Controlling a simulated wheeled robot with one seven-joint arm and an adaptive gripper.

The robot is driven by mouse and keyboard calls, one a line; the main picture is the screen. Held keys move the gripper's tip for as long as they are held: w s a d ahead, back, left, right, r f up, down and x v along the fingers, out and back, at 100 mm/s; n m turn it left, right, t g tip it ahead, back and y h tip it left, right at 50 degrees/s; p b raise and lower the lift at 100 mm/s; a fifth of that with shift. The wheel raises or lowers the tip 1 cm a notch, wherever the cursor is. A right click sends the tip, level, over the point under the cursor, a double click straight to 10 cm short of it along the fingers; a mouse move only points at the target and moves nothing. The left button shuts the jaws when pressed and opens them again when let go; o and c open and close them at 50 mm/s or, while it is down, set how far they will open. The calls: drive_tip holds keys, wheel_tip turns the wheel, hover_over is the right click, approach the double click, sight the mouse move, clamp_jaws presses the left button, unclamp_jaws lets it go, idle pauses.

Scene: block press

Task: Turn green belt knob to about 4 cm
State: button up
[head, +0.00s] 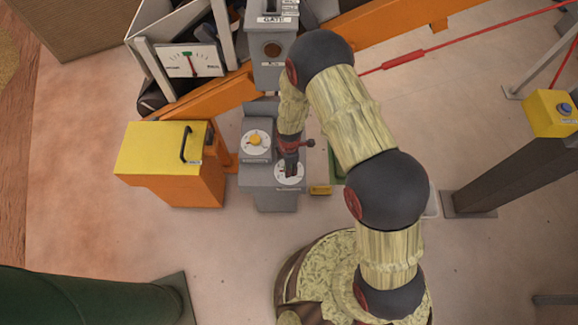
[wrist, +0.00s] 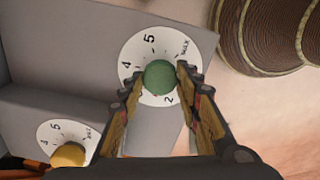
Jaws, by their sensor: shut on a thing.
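The green knob (wrist: 159,76) sits at the centre of a white dial (wrist: 138,48) on a grey box, seen in the wrist view. The marks 4, 5, 2 and MAX show on the dial; the knob's pointer cannot be made out. My gripper (wrist: 162,82) is shut on the green knob, one finger on each side. In the head view my gripper (head: 290,170) points down at the white dial (head: 289,177) on the grey console (head: 272,188), and it hides the green knob.
A yellow knob (head: 256,140) on its own dial is beside it, also in the wrist view (wrist: 68,155). A yellow-topped orange box (head: 158,149) stands left. A grey GATE box (head: 273,55) and gauge (head: 190,61) stand behind. A grey post (head: 510,172) with a yellow button box (head: 548,113) stands right.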

drive_tip(key=c, duration=0.3)
drive_tip(key=shift+m, duration=0.4)
drive_tip(key=shift+c, duration=0.2)
drive_tip(key=m, duration=0.3)
drive_tip(key=shift+m+p, duration=0.3)
drive_tip(key=shift+p, duration=0.05)
drive_tip(key=m, duration=0.4)
drive_tip(key=shift+m, duration=0.3)
drive_tip(key=m, duration=0.4)
drive_tip(key=shift+m+p, duration=0.3)
drive_tip(key=shift+p, duration=0.05)
drive_tip(key=m, duration=0.4)
drive_tip(key=shift+m, duration=0.3)
drive_tip(key=o, duration=1.2)
drive_tip(key=shift+c, duration=0.2)
